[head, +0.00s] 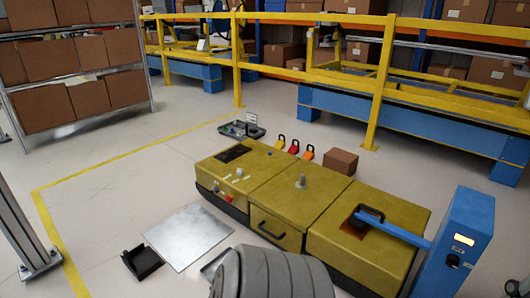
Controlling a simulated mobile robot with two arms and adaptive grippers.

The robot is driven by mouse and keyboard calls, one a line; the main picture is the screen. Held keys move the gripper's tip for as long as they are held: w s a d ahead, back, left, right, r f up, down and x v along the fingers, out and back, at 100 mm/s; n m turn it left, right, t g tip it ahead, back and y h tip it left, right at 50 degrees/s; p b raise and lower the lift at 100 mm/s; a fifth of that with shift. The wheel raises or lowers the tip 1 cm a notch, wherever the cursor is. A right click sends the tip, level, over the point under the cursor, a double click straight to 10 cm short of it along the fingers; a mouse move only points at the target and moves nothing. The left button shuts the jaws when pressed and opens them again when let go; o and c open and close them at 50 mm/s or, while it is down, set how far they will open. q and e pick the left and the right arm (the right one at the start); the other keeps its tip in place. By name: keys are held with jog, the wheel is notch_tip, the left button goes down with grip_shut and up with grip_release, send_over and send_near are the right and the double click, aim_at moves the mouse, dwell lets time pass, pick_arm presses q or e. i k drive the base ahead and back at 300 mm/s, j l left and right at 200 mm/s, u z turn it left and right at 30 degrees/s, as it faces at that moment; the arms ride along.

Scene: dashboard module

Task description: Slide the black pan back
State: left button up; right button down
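A black open pan-like tray (142,261) lies on the floor at the lower left in the head view, beside a flat grey metal plate (189,236). The yellow dashboard module (285,194) stands to the right of them, with three sections in a row. A black band (225,204) runs along its lower edge; whether this is part of a pan cannot be told. A grey ribbed rounded part at the bottom centre looks like one of my arm links and hides the floor behind it. Neither gripper shows.
A blue post (463,240) with a blue bar reaches over the module's right section. A dark tray (241,130), coloured-handled items (294,147) and a brown box (341,161) stand behind. Yellow railing (381,85) crosses the back.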

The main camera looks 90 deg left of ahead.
aim_at(141, 261)
jog(key=u, duration=3.9)
